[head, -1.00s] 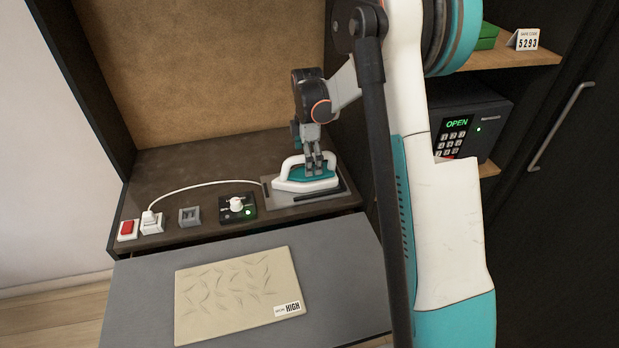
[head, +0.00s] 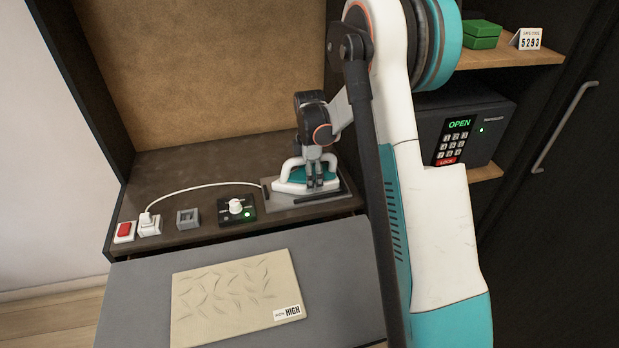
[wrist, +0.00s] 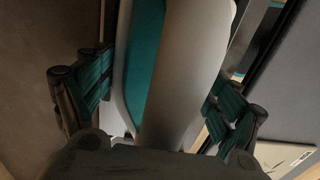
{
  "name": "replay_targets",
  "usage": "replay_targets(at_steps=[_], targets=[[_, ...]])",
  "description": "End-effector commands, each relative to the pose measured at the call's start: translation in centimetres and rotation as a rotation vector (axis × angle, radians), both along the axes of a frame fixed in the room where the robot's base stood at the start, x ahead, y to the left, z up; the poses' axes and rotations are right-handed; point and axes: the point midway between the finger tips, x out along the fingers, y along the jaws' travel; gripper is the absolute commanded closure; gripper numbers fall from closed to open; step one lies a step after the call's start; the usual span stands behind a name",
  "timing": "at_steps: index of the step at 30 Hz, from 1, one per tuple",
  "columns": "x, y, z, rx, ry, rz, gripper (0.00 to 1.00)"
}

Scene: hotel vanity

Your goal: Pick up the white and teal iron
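The white and teal iron (head: 290,186) rests flat on a grey plate (head: 283,203) at the right of the vanity counter. My gripper (head: 315,183) points down over the iron, its fingers reaching down around the handle. In the wrist view, the iron's white handle (wrist: 185,70) runs between my two spread fingers, with teal body showing to its left. My gripper (wrist: 160,95) looks open; the fingers stand apart on either side, and I see no clear grip on the handle. Part of the iron is hidden behind my fingers.
A white cord (head: 195,187) runs left to a plug (head: 149,222) beside a red switch (head: 124,231). A beige pad (head: 228,300) lies in front. A safe (head: 465,130) stands at right.

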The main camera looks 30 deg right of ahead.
Motion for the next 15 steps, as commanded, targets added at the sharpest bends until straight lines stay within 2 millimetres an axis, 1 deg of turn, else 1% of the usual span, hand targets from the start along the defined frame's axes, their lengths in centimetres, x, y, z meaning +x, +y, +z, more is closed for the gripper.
replay_targets(at_steps=[1,2,3,5,6,7,15], targets=[[0.0,0.0,0.0,0.0,0.0,0.0,0.41],[0.0,0.0,0.0,0.0,0.0,0.0,0.48],[0.0,0.0,0.0,0.0,0.0,0.0,0.57],[-0.01,0.0,0.0,0.0,0.0,0.0,0.7],[-0.01,0.0,0.0,0.0,0.0,0.0,0.79],[-0.02,0.0,0.07,0.0,0.0,0.0,0.81],[-0.01,0.0,0.32,0.0,0.0,0.0,0.81]])
